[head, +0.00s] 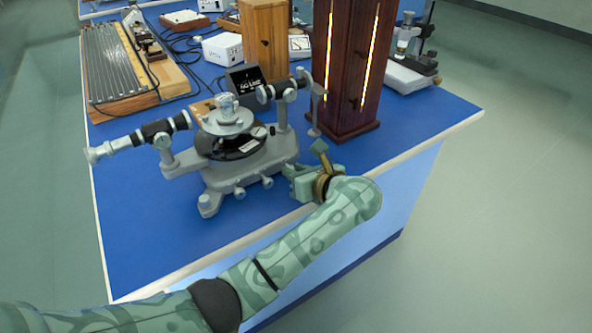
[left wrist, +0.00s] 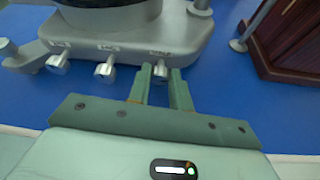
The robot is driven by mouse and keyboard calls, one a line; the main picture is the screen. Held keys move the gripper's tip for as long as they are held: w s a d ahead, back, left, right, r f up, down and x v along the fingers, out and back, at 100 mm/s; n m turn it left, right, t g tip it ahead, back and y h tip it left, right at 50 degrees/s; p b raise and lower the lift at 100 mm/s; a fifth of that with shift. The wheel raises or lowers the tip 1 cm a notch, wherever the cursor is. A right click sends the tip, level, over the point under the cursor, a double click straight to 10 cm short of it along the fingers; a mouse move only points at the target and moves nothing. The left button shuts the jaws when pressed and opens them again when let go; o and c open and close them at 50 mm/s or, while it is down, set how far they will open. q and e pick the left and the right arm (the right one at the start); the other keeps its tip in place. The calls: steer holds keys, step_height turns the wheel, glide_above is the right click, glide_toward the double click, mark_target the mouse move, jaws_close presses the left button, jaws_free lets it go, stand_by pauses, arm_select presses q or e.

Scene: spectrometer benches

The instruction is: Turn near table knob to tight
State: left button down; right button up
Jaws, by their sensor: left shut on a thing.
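The grey spectrometer (head: 232,170) stands on the blue bench top, with a round table (head: 228,122) on its middle. Its base (left wrist: 120,45) carries a row of small silver knobs on the near side, each under a small label too blurred to read. My left gripper (head: 289,175) is at the right end of this row. In the left wrist view its two fingers (left wrist: 161,80) are shut on the rightmost knob (left wrist: 160,69). The middle knob (left wrist: 105,70) and the left knob (left wrist: 57,64) are free. My right gripper is not in view.
A tall dark wooden lamp housing (head: 347,85) with glowing slits stands just behind and right of my left gripper. The telescope arm (head: 284,88) rises close by. Bare blue bench top lies in front of the spectrometer, up to the white edge (head: 190,265).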

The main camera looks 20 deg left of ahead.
arm_select(q)
steer(key=shift+m+g, duration=0.4)
steer(key=shift+m, duration=0.2)
steer(key=c, duration=1.3)
jaws_free()
steer(key=shift+o, duration=0.2)
